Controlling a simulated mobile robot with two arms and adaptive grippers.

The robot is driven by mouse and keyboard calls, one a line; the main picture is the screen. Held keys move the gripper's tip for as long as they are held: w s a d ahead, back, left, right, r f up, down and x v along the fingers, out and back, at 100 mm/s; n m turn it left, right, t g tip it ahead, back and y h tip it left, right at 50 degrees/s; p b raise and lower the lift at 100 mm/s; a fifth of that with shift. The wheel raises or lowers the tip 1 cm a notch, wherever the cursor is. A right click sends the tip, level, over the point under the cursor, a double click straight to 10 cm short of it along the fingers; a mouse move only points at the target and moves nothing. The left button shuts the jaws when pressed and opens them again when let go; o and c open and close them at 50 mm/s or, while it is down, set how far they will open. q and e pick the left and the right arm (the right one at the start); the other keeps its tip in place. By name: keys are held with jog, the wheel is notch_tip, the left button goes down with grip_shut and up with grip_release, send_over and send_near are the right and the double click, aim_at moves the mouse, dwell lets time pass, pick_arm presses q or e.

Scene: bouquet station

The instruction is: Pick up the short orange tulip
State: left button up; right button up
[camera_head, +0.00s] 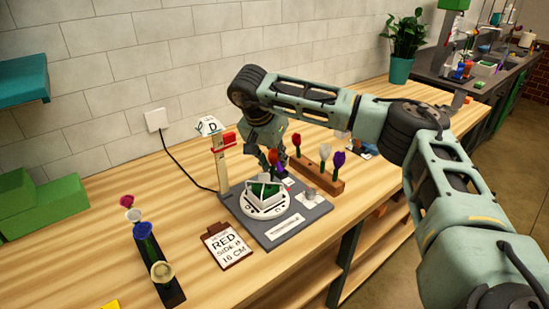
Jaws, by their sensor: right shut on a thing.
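My right gripper (268,152) reaches down from the upper right over the grey station board. It is shut on a flower with an orange-red head, which looks like the short orange tulip (273,157); the fingers hide part of it, and its stem is hard to make out. The held flower is above or beside a small white holder with green inside (265,188) on a round white plate; I cannot tell if they touch. My left gripper is not in view.
A dark stand (168,285) at front left holds several flowers. A clipboard card (227,244) reads "RED SIDE B 16 CM". A measuring post (220,165) stands close left of my gripper.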

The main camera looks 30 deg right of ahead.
jog(key=shift+r, duration=0.15)
jog(key=r, duration=0.2)
jog(key=r+b, duration=0.1)
jog(key=r, duration=0.1)
jog(key=d+r, duration=0.1)
jog(key=r, duration=0.1)
jog(key=shift+w+r, duration=0.1)
jog(key=shift+r, duration=0.05)
jog(key=s+a+b, duration=0.3)
jog(key=s+a, duration=0.2)
jog(key=a, duration=0.8)
jog(key=shift+r, duration=0.2)
